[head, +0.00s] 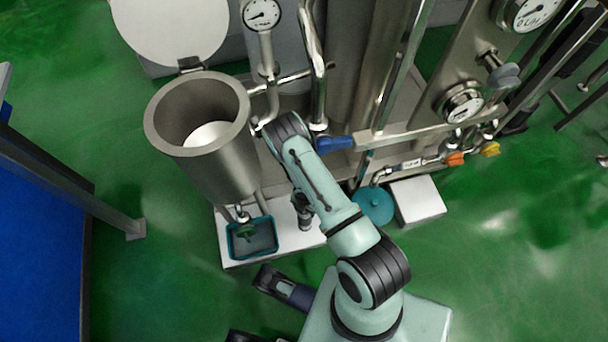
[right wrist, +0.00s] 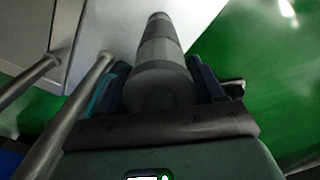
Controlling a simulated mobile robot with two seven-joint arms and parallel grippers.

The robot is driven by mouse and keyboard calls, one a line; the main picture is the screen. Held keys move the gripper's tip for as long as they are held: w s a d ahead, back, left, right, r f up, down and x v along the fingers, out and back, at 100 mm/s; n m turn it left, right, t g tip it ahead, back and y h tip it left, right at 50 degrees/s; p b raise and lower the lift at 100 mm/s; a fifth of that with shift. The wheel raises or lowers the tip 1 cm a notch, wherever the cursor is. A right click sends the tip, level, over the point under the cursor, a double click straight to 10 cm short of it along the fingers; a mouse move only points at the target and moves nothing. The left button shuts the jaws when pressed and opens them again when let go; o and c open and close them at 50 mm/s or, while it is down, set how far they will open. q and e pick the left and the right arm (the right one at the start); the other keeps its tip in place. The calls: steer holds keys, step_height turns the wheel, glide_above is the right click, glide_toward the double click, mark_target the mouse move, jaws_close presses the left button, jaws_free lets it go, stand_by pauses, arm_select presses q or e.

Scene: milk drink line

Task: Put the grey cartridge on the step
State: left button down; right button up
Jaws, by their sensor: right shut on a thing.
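The grey cartridge (right wrist: 160,62), a banded cylinder, lies lengthwise between the fingers of my right gripper (right wrist: 160,88) in the right wrist view. The gripper is shut on it. In the head view the right forearm largely covers this gripper; a dark part of the hand end shows over the low white step (head: 286,214). The step's white top (right wrist: 204,18) also shows beyond the cartridge in the wrist view. I cannot tell whether cartridge and step touch. My left gripper (head: 256,308) seems to be at the bottom edge, two dark fingers apart, nothing between them.
A steel hopper (head: 215,165) with its lid raised stands above a teal tray (head: 233,256) on the step's left. A teal round lid (head: 374,207) and a white block (head: 420,202) are right of my arm. Pipes and gauges fill the back.

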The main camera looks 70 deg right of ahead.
arm_select(q)
steer(key=shift+s+f, duration=0.15)
steer(key=shift+f, duration=0.05)
arm_select(e)
steer(key=shift+f, duration=0.35)
steer(key=o, duration=1.3)
arm_select(q)
steer(key=shift+s+f, duration=0.15)
